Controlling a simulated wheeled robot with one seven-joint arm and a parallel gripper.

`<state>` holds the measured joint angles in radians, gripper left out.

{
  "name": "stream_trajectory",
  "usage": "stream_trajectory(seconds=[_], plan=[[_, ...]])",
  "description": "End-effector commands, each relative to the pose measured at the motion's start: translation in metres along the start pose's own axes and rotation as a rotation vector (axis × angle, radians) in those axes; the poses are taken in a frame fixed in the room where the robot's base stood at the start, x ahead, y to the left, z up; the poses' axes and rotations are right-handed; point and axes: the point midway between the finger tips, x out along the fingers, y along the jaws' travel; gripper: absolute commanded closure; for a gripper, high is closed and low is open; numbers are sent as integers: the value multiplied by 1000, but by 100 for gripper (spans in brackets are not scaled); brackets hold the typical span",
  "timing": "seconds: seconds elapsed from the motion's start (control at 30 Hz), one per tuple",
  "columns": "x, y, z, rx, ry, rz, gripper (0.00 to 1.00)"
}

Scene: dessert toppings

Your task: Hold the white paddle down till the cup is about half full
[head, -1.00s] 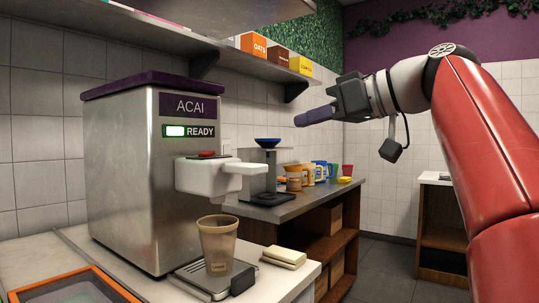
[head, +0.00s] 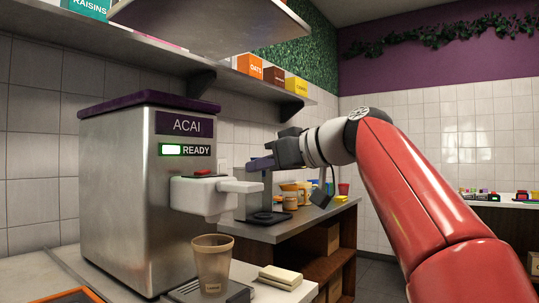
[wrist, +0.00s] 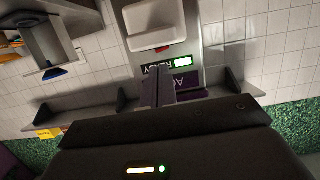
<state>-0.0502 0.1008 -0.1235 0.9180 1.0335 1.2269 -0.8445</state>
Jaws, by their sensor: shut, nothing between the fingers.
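The steel açaí machine (head: 135,190) stands at left with its READY light lit. Its white dispenser head (head: 200,195) has a red part on top. The white paddle (head: 238,186) sticks out from it to the right. A translucent brownish cup (head: 212,265) stands upright below the head; I cannot make out any fill in it. My gripper (head: 262,163) is shut and empty, above and right of the paddle in the head view, apart from it. In the wrist view, which is upside down, the closed fingers (wrist: 162,85) point toward the machine front and dispenser head (wrist: 154,25).
The cup stands on a drip tray (head: 238,293). Folded cloths (head: 280,276) lie beside it. A shelf with boxes (head: 250,66) hangs above. A back counter (head: 285,230) holds a stand and several tubs. The space between gripper and paddle looks clear.

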Motion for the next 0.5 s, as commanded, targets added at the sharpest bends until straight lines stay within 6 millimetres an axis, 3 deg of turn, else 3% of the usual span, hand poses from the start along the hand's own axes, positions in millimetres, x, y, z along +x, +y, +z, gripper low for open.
stream_trajectory(seconds=[0.13, 0.5], plan=[[4, 0, 14, 1, -1, -1, 100], [4, 0, 15, 0, 0, 0, 100]])
